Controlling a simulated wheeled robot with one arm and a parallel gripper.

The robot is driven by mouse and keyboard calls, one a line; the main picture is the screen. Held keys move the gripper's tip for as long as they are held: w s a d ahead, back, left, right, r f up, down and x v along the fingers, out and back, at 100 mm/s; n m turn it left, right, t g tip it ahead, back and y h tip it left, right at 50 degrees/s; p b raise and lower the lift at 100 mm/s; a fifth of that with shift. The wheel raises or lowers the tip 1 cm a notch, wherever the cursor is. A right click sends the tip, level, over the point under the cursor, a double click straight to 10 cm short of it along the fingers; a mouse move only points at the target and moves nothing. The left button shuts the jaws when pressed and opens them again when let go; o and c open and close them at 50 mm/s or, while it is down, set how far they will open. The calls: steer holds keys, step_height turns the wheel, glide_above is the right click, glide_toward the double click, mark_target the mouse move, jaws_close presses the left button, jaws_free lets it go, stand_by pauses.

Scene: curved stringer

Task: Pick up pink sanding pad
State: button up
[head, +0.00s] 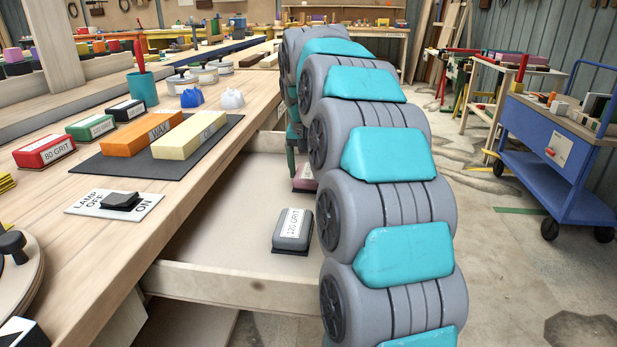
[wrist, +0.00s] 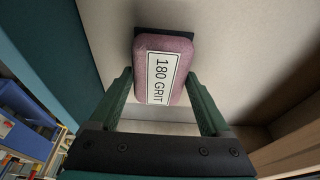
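The pink sanding pad (wrist: 166,45), labelled 180 GRIT, lies in the open drawer. In the head view the pink pad (head: 304,184) shows only in part, because my arm covers its right side. In the wrist view my gripper (wrist: 160,78) is open, with one green finger on each side of the pad's near end. A gap shows between each finger and the pad. I cannot tell how far the fingertips are above the drawer floor.
A grey 120 GRIT pad (head: 293,230) lies nearer in the same drawer (head: 215,245). The workbench edge is on the left, with a dark mat (head: 90,165) holding orange and cream blocks. A blue cart (head: 550,150) stands at right.

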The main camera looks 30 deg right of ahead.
steer(key=c, duration=0.8)
steer(key=shift+r, duration=0.1)
